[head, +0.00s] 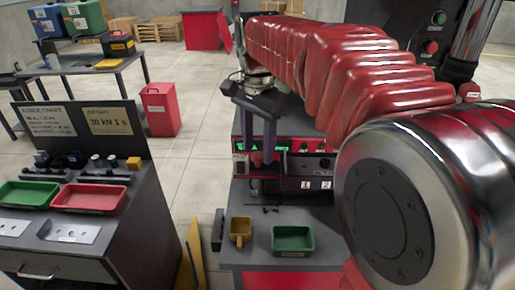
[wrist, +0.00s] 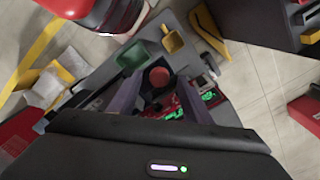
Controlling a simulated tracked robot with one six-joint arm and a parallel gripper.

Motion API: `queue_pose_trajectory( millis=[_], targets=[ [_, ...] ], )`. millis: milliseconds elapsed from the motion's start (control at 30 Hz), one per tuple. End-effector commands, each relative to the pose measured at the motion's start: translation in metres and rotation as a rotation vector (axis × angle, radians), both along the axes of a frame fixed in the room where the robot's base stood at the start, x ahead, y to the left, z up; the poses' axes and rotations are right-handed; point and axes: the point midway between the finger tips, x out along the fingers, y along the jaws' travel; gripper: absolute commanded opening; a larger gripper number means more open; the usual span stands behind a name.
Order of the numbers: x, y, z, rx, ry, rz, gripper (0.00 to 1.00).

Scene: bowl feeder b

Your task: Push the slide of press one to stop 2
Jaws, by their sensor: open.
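The press (head: 282,148) is a red-fronted unit with a green display on the grey bench. White labels 1 (head: 306,185) and 2 (head: 326,185) sit side by side low on its front, to the right of my gripper. My gripper (head: 259,158) points down in front of the press's left part, with its fingers apart. In the wrist view my gripper (wrist: 160,88) is open, and a round red knob-like part (wrist: 160,76) shows between the fingers. I cannot tell whether it is the slide or whether the fingers touch it. My arm hides the press's right side.
A yellow scoop-like bin (head: 240,230) and a green tray (head: 293,240) stand on the bench in front of the press. A side bench at left holds a green tray (head: 28,194) and a red tray (head: 88,198). A red bin (head: 160,110) stands on the floor behind.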

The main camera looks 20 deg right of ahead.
Motion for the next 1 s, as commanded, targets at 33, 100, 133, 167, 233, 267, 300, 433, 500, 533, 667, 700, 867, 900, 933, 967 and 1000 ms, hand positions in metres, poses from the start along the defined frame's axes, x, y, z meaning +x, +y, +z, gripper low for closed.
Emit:
queue_pose_trajectory(
  millis=[33,100,133,167,233,267,300,433,500,533,667,700,867,900,933,967,1000],
  targets=[
    [-0.0002,-0.0001,-0.0044,0.0,0.0,0.0,0.45],
    [-0.0003,-0.0001,-0.0083,0.0,0.0,0.0,0.45],
    [-0.0003,-0.0001,-0.0093,0.0,0.0,0.0,0.45],
    [-0.0003,-0.0001,-0.01,0.0,0.0,0.0,0.45],
    [-0.0001,-0.0002,-0.0107,0.0,0.0,0.0,0.45],
    [0.0,-0.0002,-0.0108,0.0,-0.001,0.0,0.45],
    [0.0,-0.0002,-0.0107,0.0,-0.001,0.0,0.45],
    [0.0,-0.0004,-0.0106,0.0,-0.001,-0.001,0.44],
    [0.0,-0.0004,-0.0106,0.0,0.0,-0.001,0.39],
    [0.0,-0.0004,-0.0106,0.0,0.0,-0.001,0.37],
    [0.0,-0.0004,-0.0105,0.0,0.0,-0.001,0.28],
    [0.0,-0.0004,-0.0105,0.0,0.0,-0.001,0.25],
    [0.0001,-0.0005,-0.0105,0.0,-0.001,-0.001,0.14],
    [0.0002,-0.0004,-0.0105,0.0,-0.001,-0.001,0.11],
    [0.0002,-0.0004,-0.0104,0.0,-0.001,-0.001,0.09],
    [0.0002,-0.0004,-0.0104,0.0,-0.001,-0.001,0.07],
    [0.0002,-0.0004,-0.0104,0.0,-0.001,-0.001,0.04]
  ],
)
